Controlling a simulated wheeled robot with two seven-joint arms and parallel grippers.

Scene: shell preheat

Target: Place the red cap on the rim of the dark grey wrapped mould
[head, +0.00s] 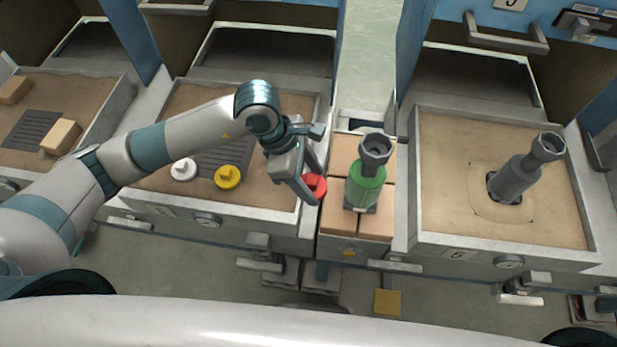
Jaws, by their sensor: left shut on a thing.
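My left gripper (308,190) is shut on the red cap (317,185), which it holds in the air near the right edge of the middle sand tray, just left of the brick-topped stand. Part of the cap is hidden by the fingers. The dark grey wrapped mould (515,178) stands in the sand of the right tray, its cup-like rim (548,146) at the upper end, bare of any cap. The cap is well to the left of it and apart from it. My right gripper is not in view.
A green-wrapped mould (366,186) with a dark grey cup stands on the bricks (341,219) between the cap and the right tray (428,232). A white cap (184,170) and a yellow cap (228,177) lie in the middle tray (250,218). Oven openings are behind.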

